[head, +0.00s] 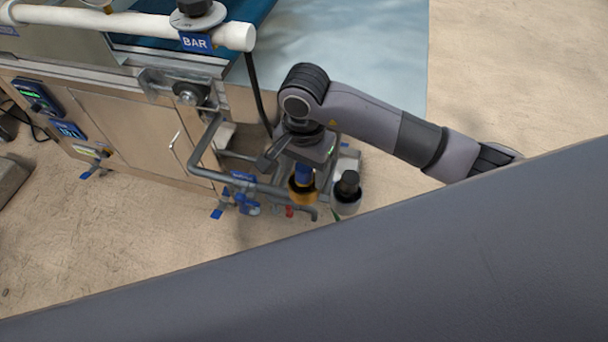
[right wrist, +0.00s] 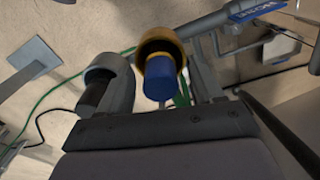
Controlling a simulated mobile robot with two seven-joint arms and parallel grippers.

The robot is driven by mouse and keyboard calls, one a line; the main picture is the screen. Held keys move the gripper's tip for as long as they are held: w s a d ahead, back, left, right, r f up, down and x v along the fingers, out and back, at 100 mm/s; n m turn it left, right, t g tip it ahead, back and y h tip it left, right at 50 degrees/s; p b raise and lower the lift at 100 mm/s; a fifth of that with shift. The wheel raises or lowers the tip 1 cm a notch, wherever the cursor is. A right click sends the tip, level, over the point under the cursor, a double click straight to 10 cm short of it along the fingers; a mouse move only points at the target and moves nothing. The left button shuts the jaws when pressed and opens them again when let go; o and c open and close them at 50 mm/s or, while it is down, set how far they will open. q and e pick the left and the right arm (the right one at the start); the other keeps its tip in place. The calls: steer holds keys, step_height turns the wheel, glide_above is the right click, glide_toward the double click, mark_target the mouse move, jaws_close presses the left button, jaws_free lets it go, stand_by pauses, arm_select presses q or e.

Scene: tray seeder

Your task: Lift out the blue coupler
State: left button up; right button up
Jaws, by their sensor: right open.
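The blue coupler (head: 303,173) stands upright in a yellow holder (head: 302,193) beside the pipework at the machine's end. The coupler appears to lie between the spread fingers in the wrist view, but contact cannot be told. My left gripper is out of view.
A black coupler in a grey holder (head: 346,203) stands right beside the yellow one. A grey bent pipe (head: 230,172) runs close by on the left, and a black hose (head: 257,92) hangs behind. Open floor lies to the right.

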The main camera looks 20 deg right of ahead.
jaws_close()
steer(key=shift+r, duration=0.1)
